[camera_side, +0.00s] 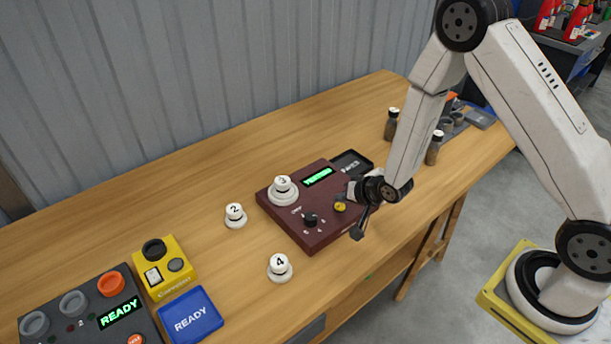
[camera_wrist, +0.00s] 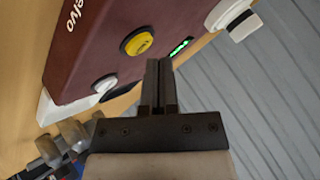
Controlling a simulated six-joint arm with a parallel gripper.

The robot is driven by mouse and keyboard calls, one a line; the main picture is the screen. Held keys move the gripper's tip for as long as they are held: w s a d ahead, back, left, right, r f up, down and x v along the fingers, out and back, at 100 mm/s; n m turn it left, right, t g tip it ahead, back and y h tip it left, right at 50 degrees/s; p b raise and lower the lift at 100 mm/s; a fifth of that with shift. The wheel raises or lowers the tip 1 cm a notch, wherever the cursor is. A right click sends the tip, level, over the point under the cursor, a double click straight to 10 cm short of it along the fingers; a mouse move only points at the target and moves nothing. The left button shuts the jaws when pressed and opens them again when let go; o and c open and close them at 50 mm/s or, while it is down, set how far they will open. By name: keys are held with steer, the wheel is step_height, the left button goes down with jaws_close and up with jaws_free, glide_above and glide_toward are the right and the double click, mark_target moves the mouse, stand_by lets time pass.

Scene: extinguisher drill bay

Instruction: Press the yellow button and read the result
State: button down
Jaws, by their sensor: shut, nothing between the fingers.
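A maroon box (camera_side: 294,221) lies on the wooden bench, with a yellow button (camera_side: 340,206) near its right edge. The button also shows in the wrist view (camera_wrist: 137,43). A small screen (camera_side: 318,177) on the box is lit green; its lettering is too small to read surely, and it is partly visible in the wrist view (camera_wrist: 180,47). My gripper (camera_side: 341,198) is shut and empty, with its fingertips close to the button. In the wrist view the fingertips (camera_wrist: 158,62) appear just beside the button; I cannot tell whether they touch it.
A black knob (camera_side: 311,219) and a white piece marked 3 (camera_side: 283,189) are on the box. White pieces marked 2 (camera_side: 235,215) and 4 (camera_side: 279,267) stand nearby. A yellow device (camera_side: 166,268) and blue READY pad (camera_side: 190,316) are at left. Dark-bodied bottles (camera_side: 391,126) stand behind my arm.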

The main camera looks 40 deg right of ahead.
mark_target(342, 208)
steer(key=shift+r, duration=0.15)
steer(key=shift+r, duration=2.4)
steer(key=shift+s+r, duration=0.25)
steer(key=shift+r, duration=0.1)
steer(key=s+r+n+g, duration=0.3)
steer(key=s+r+n, duration=0.1)
steer(key=s, duration=0.3)
steer(key=s+r+n+g+h, duration=0.1)
steer(key=s+r+n+g, duration=0.2)
steer(key=s+r, duration=0.2)
steer(key=s, duration=0.3)
steer(key=shift+s+n+g, duration=0.25)
steer(key=shift+n+g, duration=0.05)
steer(key=shift+n, duration=0.1)
